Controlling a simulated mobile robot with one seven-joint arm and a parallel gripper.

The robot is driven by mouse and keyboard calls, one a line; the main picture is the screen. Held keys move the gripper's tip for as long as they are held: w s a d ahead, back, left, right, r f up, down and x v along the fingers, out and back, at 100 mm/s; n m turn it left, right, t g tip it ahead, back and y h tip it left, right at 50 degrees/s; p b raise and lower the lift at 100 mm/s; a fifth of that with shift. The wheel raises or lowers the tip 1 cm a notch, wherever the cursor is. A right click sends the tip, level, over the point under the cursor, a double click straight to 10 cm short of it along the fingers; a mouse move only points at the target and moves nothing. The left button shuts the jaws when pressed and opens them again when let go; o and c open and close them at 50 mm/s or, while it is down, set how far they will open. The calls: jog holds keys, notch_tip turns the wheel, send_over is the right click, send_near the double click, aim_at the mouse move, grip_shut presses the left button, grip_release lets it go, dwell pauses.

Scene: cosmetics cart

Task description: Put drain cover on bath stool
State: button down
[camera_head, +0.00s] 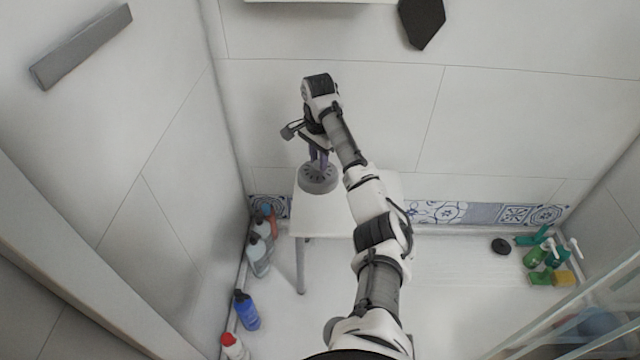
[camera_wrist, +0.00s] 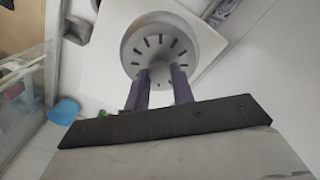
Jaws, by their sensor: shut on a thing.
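The drain cover (camera_head: 318,179) is a grey round disc with slots. My gripper (camera_head: 318,160) is shut on it from above, at its middle. The white bath stool (camera_head: 325,215) stands against the back wall, and the drain cover is over the left back part of its seat. I cannot tell whether the disc touches the seat.
Several bottles (camera_head: 258,250) stand along the left wall, with a blue bottle (camera_head: 246,310) nearer. Green bottles (camera_head: 540,255) and a yellow sponge (camera_head: 563,278) are at the right. A dark round object (camera_head: 501,246) lies on the floor. The floor right of the stool is mostly clear.

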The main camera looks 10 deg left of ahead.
notch_tip(320, 180, down, 8)
dwell(0.5)
jog(key=c, duration=1.2)
grip_release()
jog(key=shift+r, duration=0.1)
notch_tip(320, 180, up, 12)
